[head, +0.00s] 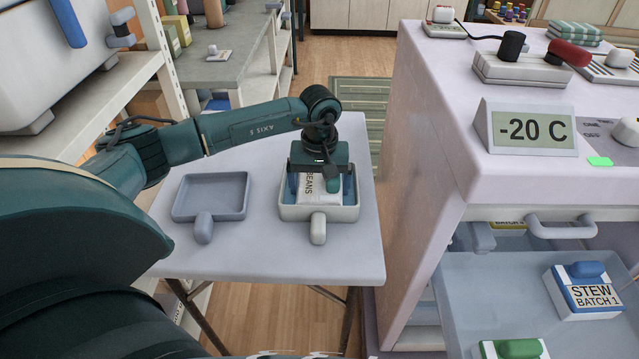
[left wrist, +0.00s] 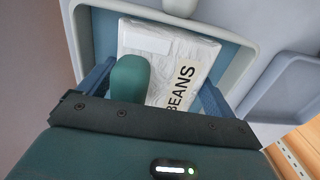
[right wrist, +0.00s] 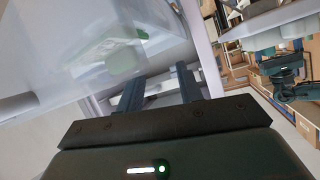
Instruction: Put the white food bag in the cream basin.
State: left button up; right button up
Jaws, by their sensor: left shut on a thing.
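The white food bag (head: 313,199), labelled BEANS and with a green grip, is within the rim of the cream basin (head: 297,214) on the small table. My left gripper (head: 320,184) points down over the basin and is shut on the bag. In the left wrist view its blue fingers stand either side of the bag (left wrist: 160,55), inside the basin (left wrist: 245,60). I cannot tell whether the bag touches the basin floor. My right gripper (right wrist: 158,92) shows only in the right wrist view, its fingers apart with nothing between them.
A grey-blue basin (head: 210,216) sits left of the cream one on the table (head: 260,258). The freezer (head: 440,130) stands to the right, its drawer (head: 480,290) open with a STEW bag (head: 590,297) and a green-gripped item (head: 515,349). A shelf rack stands at the left.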

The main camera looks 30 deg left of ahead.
aim_at(320, 185)
pick_arm(q)
jog(key=shift+f+b, duration=0.45)
pick_arm(e)
jog(key=shift+f, duration=0.45)
pick_arm(q)
jog(key=o, duration=0.9)
pick_arm(e)
jog(key=shift+w+r, duration=0.1)
jog(key=shift+r, duration=0.05)
pick_arm(q)
notch_tip(320, 185, up, 3)
jog(key=shift+w+f, duration=0.1)
notch_tip(320, 185, up, 10)
pick_arm(e)
jog(key=shift+s+d+r, duration=0.15)
jog(key=shift+s+r, duration=0.05)
jog(key=shift+r, duration=0.1)
